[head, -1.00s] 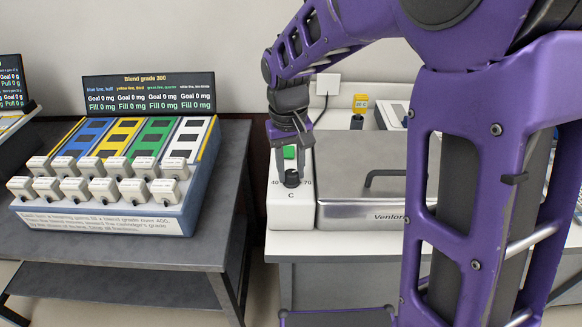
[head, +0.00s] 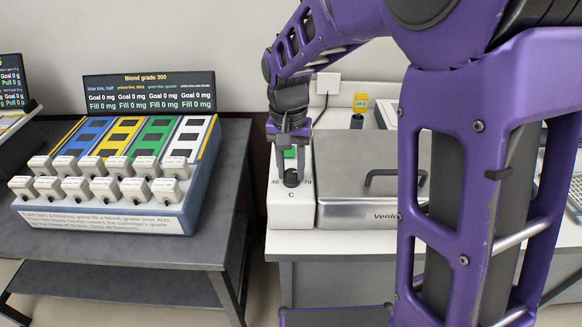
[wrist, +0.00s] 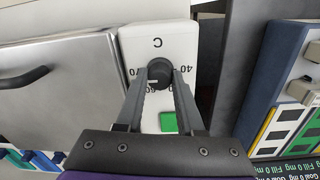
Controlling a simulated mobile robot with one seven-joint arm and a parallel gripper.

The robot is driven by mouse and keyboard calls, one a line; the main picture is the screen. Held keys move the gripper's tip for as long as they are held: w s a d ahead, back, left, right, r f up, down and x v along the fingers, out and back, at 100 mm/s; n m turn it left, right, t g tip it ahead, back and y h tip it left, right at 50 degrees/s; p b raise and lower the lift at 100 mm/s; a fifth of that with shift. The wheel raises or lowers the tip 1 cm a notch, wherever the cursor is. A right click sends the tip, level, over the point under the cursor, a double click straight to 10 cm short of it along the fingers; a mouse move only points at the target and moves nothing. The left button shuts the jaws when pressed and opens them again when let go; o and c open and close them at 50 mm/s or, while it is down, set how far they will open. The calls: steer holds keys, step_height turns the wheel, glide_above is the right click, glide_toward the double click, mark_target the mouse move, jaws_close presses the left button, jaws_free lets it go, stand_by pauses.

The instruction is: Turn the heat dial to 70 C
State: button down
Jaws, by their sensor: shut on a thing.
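The heat dial (head: 291,178) is a round black knob on the front of a white control box (head: 290,215), with 40 at its left and 70 at its right in the head view. In the wrist view the dial (wrist: 159,73) sits between my two fingertips. My gripper (head: 290,164) reaches down from above and is shut on the dial, one finger on each side. In the wrist view a small pale mark on the knob's lower left lies near a partly hidden number that looks like 60. The exact setting is hard to read.
A green button (wrist: 168,122) is on the box behind the dial. A steel lidded bath (head: 350,212) with a dark handle adjoins the box on the right.

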mark_target(288, 172)
steer(key=c, duration=0.5)
jaws_free()
steer(key=shift+r, duration=0.1)
steer(key=r, duration=0.5)
steer(key=r+p, duration=0.1)
steer(key=r, duration=0.5)
steer(key=r+p, duration=0.1)
steer(key=r, duration=0.5)
steer(key=shift+a+r, duration=0.1)
steer(key=shift+a, duration=0.15)
